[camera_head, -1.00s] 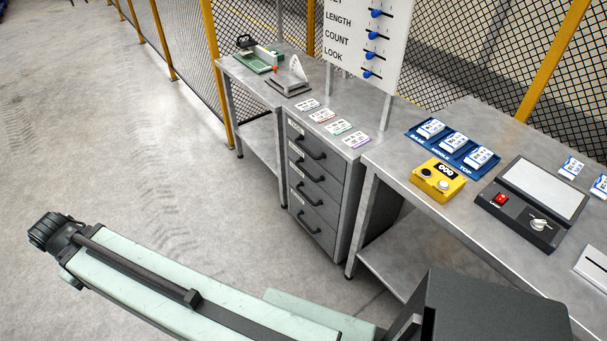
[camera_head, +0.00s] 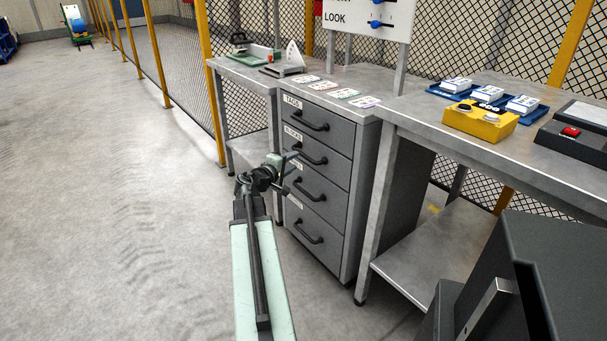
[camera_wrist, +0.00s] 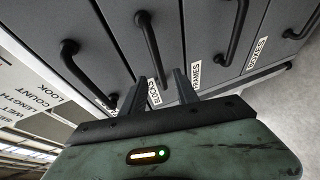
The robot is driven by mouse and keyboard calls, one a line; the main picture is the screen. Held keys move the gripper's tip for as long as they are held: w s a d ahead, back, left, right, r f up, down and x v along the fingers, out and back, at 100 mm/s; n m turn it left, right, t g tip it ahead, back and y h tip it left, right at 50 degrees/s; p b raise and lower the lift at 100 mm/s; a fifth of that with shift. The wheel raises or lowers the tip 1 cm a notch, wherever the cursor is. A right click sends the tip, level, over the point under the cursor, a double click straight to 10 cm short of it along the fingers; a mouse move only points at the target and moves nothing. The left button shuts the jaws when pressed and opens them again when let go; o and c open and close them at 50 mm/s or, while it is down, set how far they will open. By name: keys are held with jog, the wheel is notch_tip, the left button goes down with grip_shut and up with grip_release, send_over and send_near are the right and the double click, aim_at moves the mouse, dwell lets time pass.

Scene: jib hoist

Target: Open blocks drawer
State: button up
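The blocks drawer (camera_head: 338,171) is the second from the top in a grey drawer cabinet, and it is closed. Its dark bar handle (camera_head: 309,156) also shows in the wrist view (camera_wrist: 150,48), beside the BLOCKS label (camera_wrist: 154,93). My gripper (camera_head: 290,172) is in front of the cabinet's left side, close to this drawer. In the wrist view my gripper (camera_wrist: 161,77) has its two fingers apart, with the label and one end of the blocks handle between them in the picture. I cannot tell whether the fingers touch the handle. Nothing is held.
The tags drawer (camera_head: 335,130) is above, and the frames drawer (camera_head: 325,200) and a bottom drawer (camera_head: 310,240) are below; all are closed. A workbench (camera_head: 480,150) with a yellow box (camera_head: 480,121) stands to the right. The floor (camera_head: 120,200) to the left is clear.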

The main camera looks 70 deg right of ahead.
aim_at(302, 156)
jog(key=b+x, duration=0.1)
jog(key=x, duration=0.7)
jog(key=shift+r, duration=0.1)
grip_shut()
jog(key=shift+a, duration=0.1)
dwell(1.2)
